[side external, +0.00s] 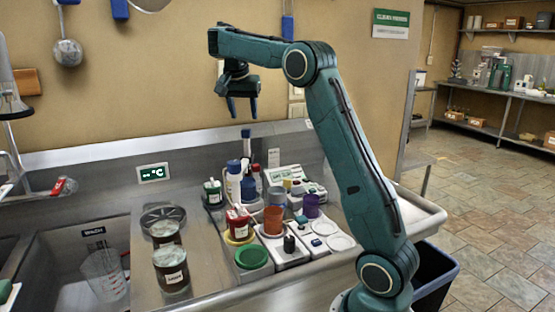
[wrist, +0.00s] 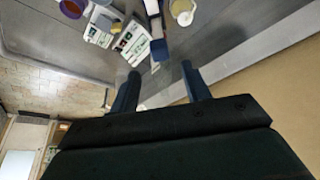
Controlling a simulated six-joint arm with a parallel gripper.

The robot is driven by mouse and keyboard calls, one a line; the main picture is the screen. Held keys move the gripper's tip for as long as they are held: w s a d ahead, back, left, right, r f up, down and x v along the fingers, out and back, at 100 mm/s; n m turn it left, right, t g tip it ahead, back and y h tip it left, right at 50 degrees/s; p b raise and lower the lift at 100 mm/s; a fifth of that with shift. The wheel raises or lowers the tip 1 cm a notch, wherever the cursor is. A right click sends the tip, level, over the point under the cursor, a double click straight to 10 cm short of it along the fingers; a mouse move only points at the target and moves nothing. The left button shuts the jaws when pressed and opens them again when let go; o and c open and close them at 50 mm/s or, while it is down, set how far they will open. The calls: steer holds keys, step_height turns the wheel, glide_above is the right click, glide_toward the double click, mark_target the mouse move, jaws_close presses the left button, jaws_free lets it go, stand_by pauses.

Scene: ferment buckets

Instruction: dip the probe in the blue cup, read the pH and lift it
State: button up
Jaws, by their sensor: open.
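My gripper (side external: 243,108) is open and empty, high above the counter near the wall; its two fingers also show in the wrist view (wrist: 160,71), with nothing between them. A grey-blue cup (side external: 278,195) stands among the small vessels on the counter, below and right of my gripper; I cannot tell for sure that it is the blue cup. A dark upright piece (side external: 289,244) stands on a white base at the front; it may be the probe, but it is too small to tell. No pH reading is legible.
Two dark jars (side external: 171,270) stand left, beside a sink with a clear beaker (side external: 103,275). The air around my gripper is free.

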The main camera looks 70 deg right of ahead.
steer(key=shift+v, duration=0.9)
steer(key=shift+a, duration=0.1)
steer(key=shift+c, duration=0.5)
